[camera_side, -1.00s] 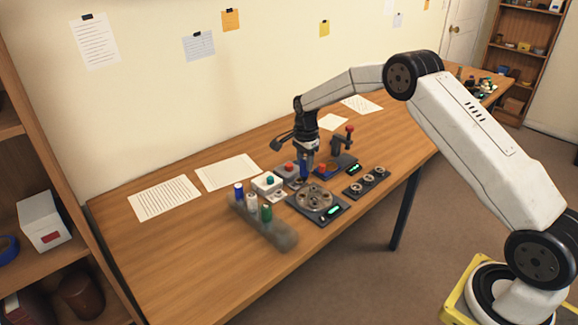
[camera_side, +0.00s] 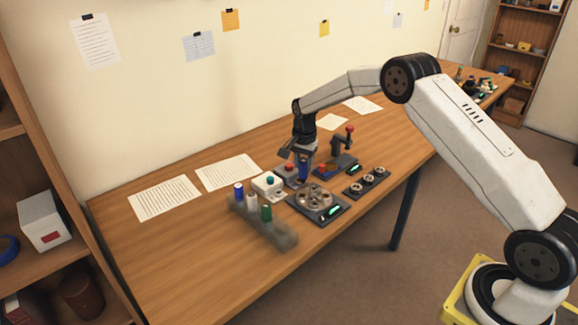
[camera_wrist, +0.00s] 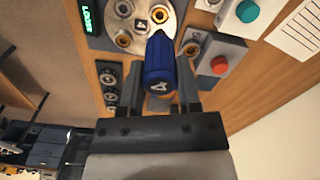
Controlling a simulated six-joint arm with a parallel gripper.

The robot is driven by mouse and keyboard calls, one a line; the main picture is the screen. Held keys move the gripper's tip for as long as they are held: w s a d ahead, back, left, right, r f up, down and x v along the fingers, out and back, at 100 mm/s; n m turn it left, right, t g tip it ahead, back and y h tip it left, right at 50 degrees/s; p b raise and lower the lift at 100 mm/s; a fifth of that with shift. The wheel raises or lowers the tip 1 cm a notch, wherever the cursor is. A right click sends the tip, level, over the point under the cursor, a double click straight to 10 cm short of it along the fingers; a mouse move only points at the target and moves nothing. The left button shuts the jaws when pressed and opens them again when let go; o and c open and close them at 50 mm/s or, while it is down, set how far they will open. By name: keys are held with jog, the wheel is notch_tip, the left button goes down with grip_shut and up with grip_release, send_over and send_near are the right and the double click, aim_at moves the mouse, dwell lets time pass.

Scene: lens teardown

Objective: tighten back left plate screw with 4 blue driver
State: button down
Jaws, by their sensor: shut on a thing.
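My gripper (camera_side: 304,163) is shut on the blue driver (camera_side: 304,173), which points down at the work. In the wrist view the driver's blue handle (camera_wrist: 160,62), marked 4, sits between the fingers of my gripper (camera_wrist: 162,80). The round metal plate (camera_side: 314,197) with several screws lies on a dark base with a green display. In the wrist view the plate (camera_wrist: 150,12) shows beyond the handle, with brass-ringed screws and a 4 label. The driver's tip is hidden behind its handle, so contact with a screw cannot be told.
A grey rack (camera_side: 265,232) holds blue, white and green upright pieces at the left. A white box with a teal button (camera_side: 269,182) and a red-button box (camera_wrist: 215,62) stand close by. A red-knobbed stand (camera_side: 341,145) and a dark three-ring strip (camera_side: 367,182) are to the right.

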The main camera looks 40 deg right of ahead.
aim_at(303, 177)
jog(key=n, duration=0.4)
jog(key=shift+f, duration=0.4)
jog(key=n, duration=0.4)
jog(key=shift+f+n, duration=0.4)
jog(key=n, duration=0.5)
jog(key=shift+f, duration=0.4)
jog(key=n, duration=0.3)
jog(key=shift+f, duration=0.65)
jog(key=shift+f, duration=0.75)
dwell(0.7)
